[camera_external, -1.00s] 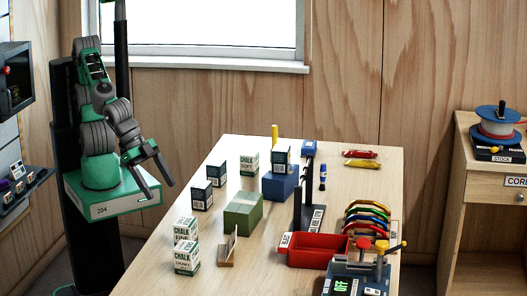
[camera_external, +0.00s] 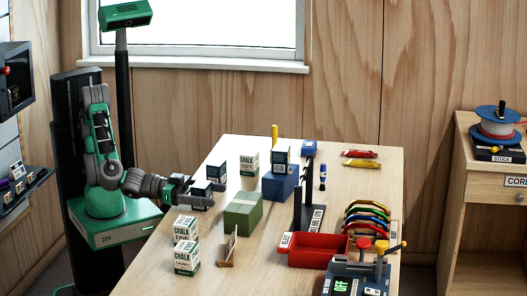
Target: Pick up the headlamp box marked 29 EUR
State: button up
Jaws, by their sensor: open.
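Several dark blue headlamp boxes with white labels are in view. One box (camera_external: 216,172) stands at the table's left back. A second box (camera_external: 203,187) stands just in front of it, partly hidden by my gripper. A third box (camera_external: 282,157) sits on a blue block (camera_external: 281,184). The price marks are too small to read, so I cannot tell which is marked 29 EUR. My gripper (camera_external: 199,194) is open, level and low over the left table edge, at the second box. I cannot tell whether its fingers stand around that box or beside it.
White-green chalk boxes stand at the front left (camera_external: 186,258) and back (camera_external: 249,162). A red tray (camera_external: 318,252) and a black post (camera_external: 304,200) stand farther right.

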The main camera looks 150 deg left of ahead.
jog(key=shift+w+a, duration=0.15)
jog(key=shift+w, duration=0.05)
jog(key=c, duration=1.6)
